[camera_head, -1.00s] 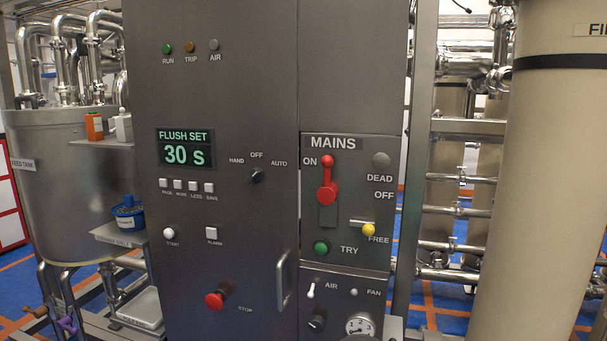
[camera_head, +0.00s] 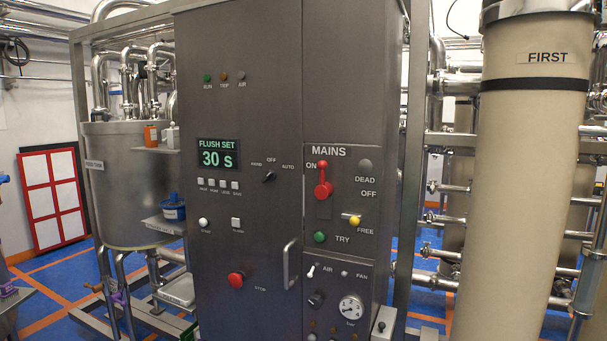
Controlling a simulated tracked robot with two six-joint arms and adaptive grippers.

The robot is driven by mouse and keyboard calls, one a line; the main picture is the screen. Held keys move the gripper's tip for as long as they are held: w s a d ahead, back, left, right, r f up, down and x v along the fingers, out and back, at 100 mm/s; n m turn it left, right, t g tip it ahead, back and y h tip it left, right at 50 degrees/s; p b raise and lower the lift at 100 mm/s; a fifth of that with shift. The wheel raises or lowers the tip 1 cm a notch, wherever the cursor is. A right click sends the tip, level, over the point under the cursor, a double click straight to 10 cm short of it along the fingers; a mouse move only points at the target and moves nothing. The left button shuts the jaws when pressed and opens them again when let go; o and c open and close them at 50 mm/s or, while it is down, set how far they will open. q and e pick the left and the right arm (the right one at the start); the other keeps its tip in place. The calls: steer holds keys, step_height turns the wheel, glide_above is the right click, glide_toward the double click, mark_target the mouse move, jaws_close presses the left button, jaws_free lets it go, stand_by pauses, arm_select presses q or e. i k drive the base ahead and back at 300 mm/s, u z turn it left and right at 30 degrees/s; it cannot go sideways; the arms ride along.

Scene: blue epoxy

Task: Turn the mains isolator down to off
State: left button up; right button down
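The mains isolator is a red lever (camera_head: 323,180) on the MAINS panel (camera_head: 340,153) of a grey cabinet. Its handle points up to ON; the OFF mark is lower right of it. Beside and below it are a yellow FREE knob (camera_head: 354,220) and a green TRY button (camera_head: 320,237). The round DEAD indicator (camera_head: 365,165) looks dull grey. Neither of my grippers shows in the head view.
The cabinet door (camera_head: 240,120) carries a FLUSH SET display (camera_head: 217,155) reading 30 s, a red STOP button (camera_head: 236,279) and a vertical handle (camera_head: 290,263). A tan FIRST column (camera_head: 515,200) stands at right. A steel tank (camera_head: 130,200) stands at left.

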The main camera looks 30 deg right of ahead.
mark_target(324, 190)
steer(key=z, duration=0.15)
steer(key=i, duration=0.9)
steer(key=u, duration=0.05)
